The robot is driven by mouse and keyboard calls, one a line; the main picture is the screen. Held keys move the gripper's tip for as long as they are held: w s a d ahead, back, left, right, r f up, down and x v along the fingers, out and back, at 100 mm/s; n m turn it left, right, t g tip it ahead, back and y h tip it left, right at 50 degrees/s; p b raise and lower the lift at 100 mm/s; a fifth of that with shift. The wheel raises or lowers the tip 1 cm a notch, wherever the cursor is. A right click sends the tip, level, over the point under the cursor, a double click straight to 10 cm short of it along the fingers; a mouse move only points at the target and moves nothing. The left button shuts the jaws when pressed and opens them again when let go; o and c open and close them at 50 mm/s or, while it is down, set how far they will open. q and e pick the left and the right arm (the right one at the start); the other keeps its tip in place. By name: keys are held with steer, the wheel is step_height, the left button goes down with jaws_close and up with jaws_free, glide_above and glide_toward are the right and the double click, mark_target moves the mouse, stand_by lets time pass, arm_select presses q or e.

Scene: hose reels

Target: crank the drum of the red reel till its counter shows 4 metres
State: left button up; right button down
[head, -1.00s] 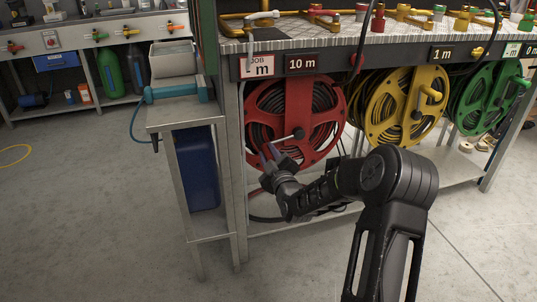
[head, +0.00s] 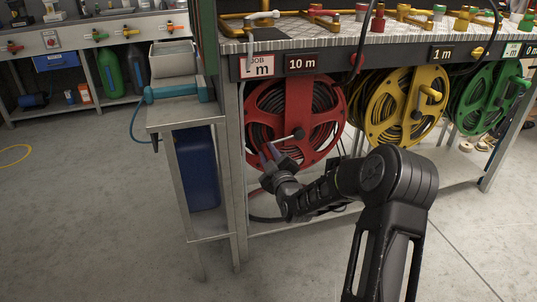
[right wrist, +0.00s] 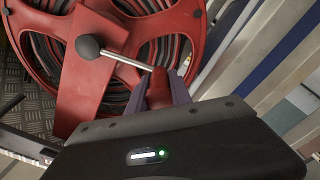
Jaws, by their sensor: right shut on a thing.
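The red reel (head: 313,95) hangs under the bench, wound with dark hose. A plate above it, its counter (head: 302,63), reads 10 m. In the right wrist view the reel's red spoke (right wrist: 85,75) carries a dark round hub knob (right wrist: 88,46) and a metal crank rod. The red crank grip (right wrist: 158,90) at the rod's end sits between the purple fingers of my right gripper (right wrist: 167,88). My right gripper (head: 269,154) is shut on this grip, low on the reel's front in the head view. My left gripper is not in view.
A yellow reel (head: 378,122) under a 1 m plate and a green reel (head: 464,117) hang to the right. A white job plate (head: 260,66) shows a dash and m. A small side table (head: 165,118) stands left of the bench. The floor in front is mostly clear.

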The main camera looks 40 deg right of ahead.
steer(key=shift+r, duration=0.1)
steer(key=shift+r+m, duration=1.3)
steer(key=shift+r, duration=0.1)
steer(key=s+d+r+m, duration=0.1)
steer(key=d+r+m, duration=0.3)
steer(key=r+m, duration=0.3)
steer(key=shift+s+r+m+p, duration=0.2)
steer(key=shift+r+m+p, duration=0.15)
steer(key=shift+r, duration=0.4)
steer(key=shift+d, duration=0.1)
steer(key=c, duration=1.2)
jaws_free()
steer(key=shift+o, duration=0.2)
